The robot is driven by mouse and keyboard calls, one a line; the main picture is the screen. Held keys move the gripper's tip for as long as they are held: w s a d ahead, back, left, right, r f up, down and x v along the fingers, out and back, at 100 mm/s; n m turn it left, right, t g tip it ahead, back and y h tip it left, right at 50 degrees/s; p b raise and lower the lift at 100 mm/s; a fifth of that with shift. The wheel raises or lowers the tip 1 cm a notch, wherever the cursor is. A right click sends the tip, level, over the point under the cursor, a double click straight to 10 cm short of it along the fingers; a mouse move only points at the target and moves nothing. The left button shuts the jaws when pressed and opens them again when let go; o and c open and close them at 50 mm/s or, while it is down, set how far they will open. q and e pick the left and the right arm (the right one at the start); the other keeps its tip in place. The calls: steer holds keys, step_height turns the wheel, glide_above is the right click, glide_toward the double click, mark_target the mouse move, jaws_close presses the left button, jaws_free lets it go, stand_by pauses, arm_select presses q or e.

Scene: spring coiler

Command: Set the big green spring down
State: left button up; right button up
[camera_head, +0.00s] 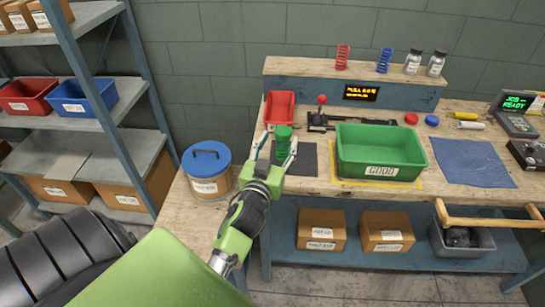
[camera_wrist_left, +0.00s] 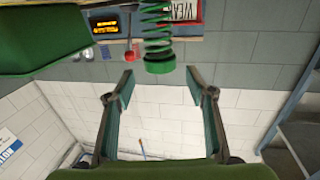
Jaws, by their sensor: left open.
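The big green spring (camera_head: 283,142) stands upright at the left part of the bench, by the dark mat (camera_head: 302,172). My left gripper (camera_head: 277,145) is open, with a finger to either side of the spring in the head view. In the left wrist view the coils and green end cap of the spring (camera_wrist_left: 160,65) lie just beyond the open fingertips (camera_wrist_left: 160,76), with gaps at both sides. The spring's foot is partly hidden by my gripper. My right gripper is not in view.
A red tray (camera_head: 271,112) lies just behind the spring. A green "GOOD" bin (camera_head: 382,172) stands to its right, and a blue-lidded drum (camera_head: 207,184) to its left. A blue mat (camera_head: 472,165) is bare. A red-knobbed lever device (camera_head: 321,115) stands behind.

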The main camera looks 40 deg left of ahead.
arm_select(q)
steer(key=v, duration=0.6)
steer(key=shift+b, duration=0.45)
